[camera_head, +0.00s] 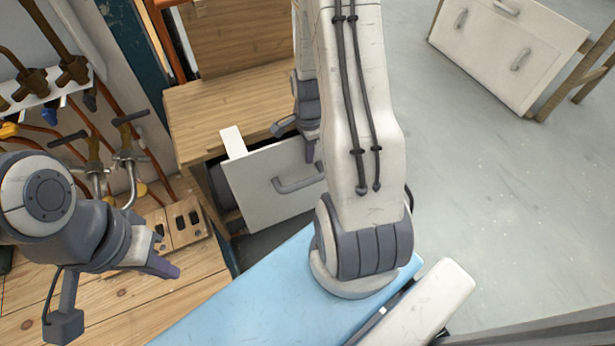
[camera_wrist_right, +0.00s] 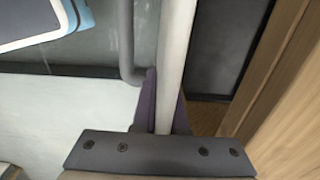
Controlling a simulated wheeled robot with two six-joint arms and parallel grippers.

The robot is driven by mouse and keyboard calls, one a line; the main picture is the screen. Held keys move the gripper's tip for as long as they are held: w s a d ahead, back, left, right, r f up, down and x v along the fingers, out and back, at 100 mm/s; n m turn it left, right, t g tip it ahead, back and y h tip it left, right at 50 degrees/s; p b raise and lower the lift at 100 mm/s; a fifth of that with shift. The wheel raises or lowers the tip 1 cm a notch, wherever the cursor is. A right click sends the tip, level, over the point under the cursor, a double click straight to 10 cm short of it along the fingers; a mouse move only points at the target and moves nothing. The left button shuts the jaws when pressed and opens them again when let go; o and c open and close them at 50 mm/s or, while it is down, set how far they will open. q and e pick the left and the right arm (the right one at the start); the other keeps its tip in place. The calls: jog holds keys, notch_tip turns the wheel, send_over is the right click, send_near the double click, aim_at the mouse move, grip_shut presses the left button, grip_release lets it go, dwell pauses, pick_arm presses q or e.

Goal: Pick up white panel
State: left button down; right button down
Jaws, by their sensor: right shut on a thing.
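The white panel (camera_head: 255,185) has a grey bar handle (camera_head: 298,184) and stands tilted against the front of a low wooden cabinet. My right gripper (camera_head: 312,145) is at the panel's upper right edge, partly hidden behind my right arm. In the right wrist view, the purple fingertips (camera_wrist_right: 160,112) are on both sides of the panel's narrow white edge (camera_wrist_right: 175,60), shut on it. Whether the panel is attached to the cabinet cannot be told. My left gripper (camera_head: 165,268) hangs over the wooden bench at left, away from the panel; its finger gap is not clear.
The wooden cabinet (camera_head: 235,100) stands behind the panel with a dark opening. Pipes and valves (camera_head: 95,165) fill the wall at left, above a wooden bench (camera_head: 130,300). A white drawer unit (camera_head: 500,55) stands at the upper right. The grey floor (camera_head: 480,190) at right is clear.

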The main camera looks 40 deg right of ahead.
dwell(0.8)
jog(key=s+a+r+p, duration=0.3)
jog(key=s+r+p, duration=0.5)
jog(key=s+p, duration=0.5)
jog(key=p, duration=0.8)
jog(key=shift+s+a, duration=0.15)
jog(key=shift+s, duration=0.15)
jog(key=shift+r, duration=0.1)
dwell(0.7)
